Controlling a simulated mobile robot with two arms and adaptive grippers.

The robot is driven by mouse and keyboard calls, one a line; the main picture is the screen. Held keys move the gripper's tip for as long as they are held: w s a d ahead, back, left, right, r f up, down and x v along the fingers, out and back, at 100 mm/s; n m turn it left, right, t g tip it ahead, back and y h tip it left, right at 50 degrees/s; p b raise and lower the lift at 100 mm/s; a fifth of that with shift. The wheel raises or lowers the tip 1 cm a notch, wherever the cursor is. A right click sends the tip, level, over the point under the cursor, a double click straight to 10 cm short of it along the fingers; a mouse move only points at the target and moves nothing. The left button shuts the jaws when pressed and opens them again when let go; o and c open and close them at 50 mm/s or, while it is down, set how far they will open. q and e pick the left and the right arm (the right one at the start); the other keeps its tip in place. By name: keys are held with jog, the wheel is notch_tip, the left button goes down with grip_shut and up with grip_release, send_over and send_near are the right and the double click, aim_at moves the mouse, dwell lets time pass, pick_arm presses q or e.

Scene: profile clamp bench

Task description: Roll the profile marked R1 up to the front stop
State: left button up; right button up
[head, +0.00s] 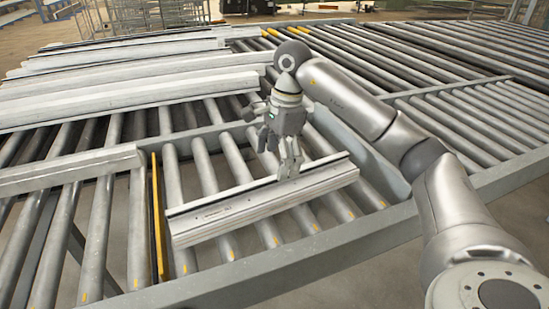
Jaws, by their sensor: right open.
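A short silver profile (255,207) lies across the rollers near the front of the bench, slightly tilted in the picture. Small dark print shows on its left face, too small to read, so I cannot tell if it is marked R1. My right gripper (290,168) is open, pointing down at the profile's upper back edge right of its middle; I cannot tell if the fingers touch it. No part is clearly recognisable as the front stop; a grey front rail (330,246) runs beyond the rollers' near ends, with bare rollers between. My left gripper is not in view.
Several long pale profiles (120,85) lie on the rollers at the back left. Another pale profile or beam (70,168) lies at the left. A yellow strip (158,215) runs along the rollers just left of the short profile. Bare rollers (470,115) lie at the right.

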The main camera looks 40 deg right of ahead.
aim_at(273, 191)
jog(key=f+p, duration=0.1)
jog(key=f, duration=0.2)
jog(key=a+f, duration=0.1)
jog(key=f, duration=0.2)
jog(key=f+p, duration=0.1)
jog(key=f, duration=0.2)
jog(key=shift+s+a+f+p, duration=0.25)
jog(key=shift+f+p, duration=0.05)
jog(key=shift+p, duration=0.05)
jog(key=c, duration=1.6)
jog(key=shift+m, duration=0.5)
jog(key=o, duration=1.6)
jog(key=shift+c, duration=0.2)
jog(key=shift+r, duration=0.1)
